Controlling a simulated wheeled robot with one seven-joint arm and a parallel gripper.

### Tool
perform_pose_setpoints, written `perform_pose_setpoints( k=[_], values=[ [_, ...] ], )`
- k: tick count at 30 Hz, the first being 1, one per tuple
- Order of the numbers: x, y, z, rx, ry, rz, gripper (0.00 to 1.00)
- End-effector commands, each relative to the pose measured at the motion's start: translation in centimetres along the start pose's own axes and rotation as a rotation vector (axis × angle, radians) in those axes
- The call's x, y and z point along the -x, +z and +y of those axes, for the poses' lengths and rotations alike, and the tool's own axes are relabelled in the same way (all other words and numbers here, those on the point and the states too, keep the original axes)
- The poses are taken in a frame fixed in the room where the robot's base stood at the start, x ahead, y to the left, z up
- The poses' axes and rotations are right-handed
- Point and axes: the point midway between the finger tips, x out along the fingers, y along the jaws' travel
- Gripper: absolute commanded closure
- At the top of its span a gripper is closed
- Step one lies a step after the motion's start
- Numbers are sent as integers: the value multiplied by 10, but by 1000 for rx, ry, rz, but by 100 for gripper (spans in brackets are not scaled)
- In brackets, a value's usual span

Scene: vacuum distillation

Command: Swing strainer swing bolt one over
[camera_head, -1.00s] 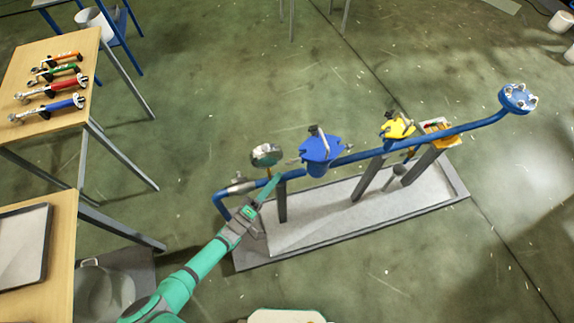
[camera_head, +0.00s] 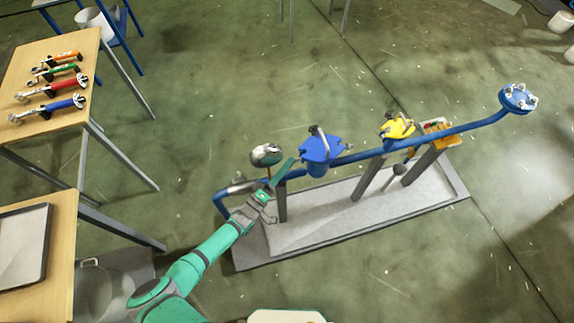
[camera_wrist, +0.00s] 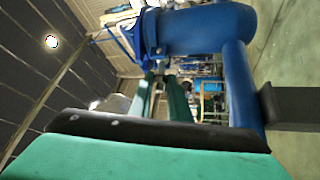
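The strainer (camera_head: 319,148) is a blue body with a flat blue lid on a blue pipe. A grey swing bolt (camera_head: 316,131) stands up at the lid's back edge, and another metal fitting shows at its left edge. In the wrist view the strainer body (camera_wrist: 205,28) is at the top, with its lid flange to the left. My gripper (camera_head: 289,163) is just left of the strainer and points toward it. In the wrist view its green fingers (camera_wrist: 160,88) have a narrow gap between them with nothing clearly held. Contact with a bolt cannot be made out.
A round gauge (camera_head: 265,154) is close beside my gripper. The blue pipe (camera_head: 455,131) runs right, past a yellow-topped fitting (camera_head: 397,128), to a blue flange (camera_head: 517,98). Posts carry it above a grey tray (camera_head: 440,193). A table with several wrenches (camera_head: 55,82) is at left.

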Motion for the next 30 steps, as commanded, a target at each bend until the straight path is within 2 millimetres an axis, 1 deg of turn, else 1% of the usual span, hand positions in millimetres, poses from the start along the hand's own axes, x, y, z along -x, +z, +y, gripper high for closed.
perform_pose_setpoints(
  k=[5,18,30],
  values=[
    [0,-1,2,-11,-15,-8,100],
    [-5,-5,16,-130,-191,-95,100],
    [-5,-5,17,-145,-210,-105,100]
  ],
)
